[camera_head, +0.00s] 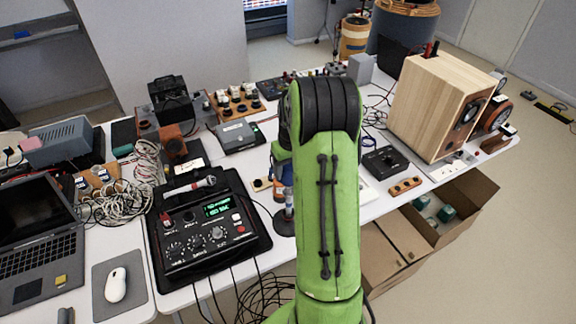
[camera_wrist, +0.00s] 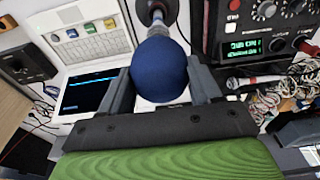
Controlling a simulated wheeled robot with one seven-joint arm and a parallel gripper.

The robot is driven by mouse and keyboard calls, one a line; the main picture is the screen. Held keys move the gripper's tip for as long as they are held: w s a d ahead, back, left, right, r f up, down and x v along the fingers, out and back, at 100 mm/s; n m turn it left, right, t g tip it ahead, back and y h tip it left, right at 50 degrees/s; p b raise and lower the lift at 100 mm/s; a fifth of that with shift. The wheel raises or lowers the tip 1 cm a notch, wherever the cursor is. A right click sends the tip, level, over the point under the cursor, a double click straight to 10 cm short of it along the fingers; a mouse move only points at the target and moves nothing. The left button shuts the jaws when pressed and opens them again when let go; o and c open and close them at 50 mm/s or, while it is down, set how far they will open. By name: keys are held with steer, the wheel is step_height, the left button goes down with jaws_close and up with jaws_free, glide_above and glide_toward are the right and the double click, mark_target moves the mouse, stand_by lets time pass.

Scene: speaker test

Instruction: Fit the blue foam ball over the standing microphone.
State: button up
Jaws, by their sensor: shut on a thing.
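My gripper (camera_wrist: 158,78) is shut on the blue foam ball (camera_wrist: 160,62), one finger on each side, in the wrist view. The standing microphone (camera_wrist: 157,11) shows just past the ball as a grey stem and dark round base; its upper part is hidden behind or inside the ball, and I cannot tell which. In the head view, its base (camera_head: 284,223) stands on the white table between the black mixer and my green arm. My arm hides most of the gripper there.
The black mixer (camera_head: 208,232), with another microphone (camera_head: 190,186) lying at its back edge, is close on the left. A small control box (camera_head: 385,161) and wooden speaker (camera_head: 440,105) stand to the right. A cardboard box (camera_head: 470,205) sits below the table edge.

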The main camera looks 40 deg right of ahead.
mark_target(289, 188)
steer(key=shift+w+f+b, duration=0.1)
steer(key=shift+f+b, duration=2.4)
steer(key=shift+f, duration=1.1)
steer(key=shift+f+b, duration=0.4)
steer(key=shift+f, duration=0.1)
steer(key=o, duration=1.1)
steer(key=r+p, duration=0.1)
steer(key=r, duration=0.4)
steer(key=s+r, duration=0.1)
steer(key=r, duration=0.4)
steer(key=s+r+p, duration=0.1)
steer(key=r, duration=0.4)
steer(key=shift+a+r+p, duration=0.2)
steer(key=shift+r+p, duration=0.1)
steer(key=shift+r, duration=0.05)
steer(key=shift+w, duration=0.1)
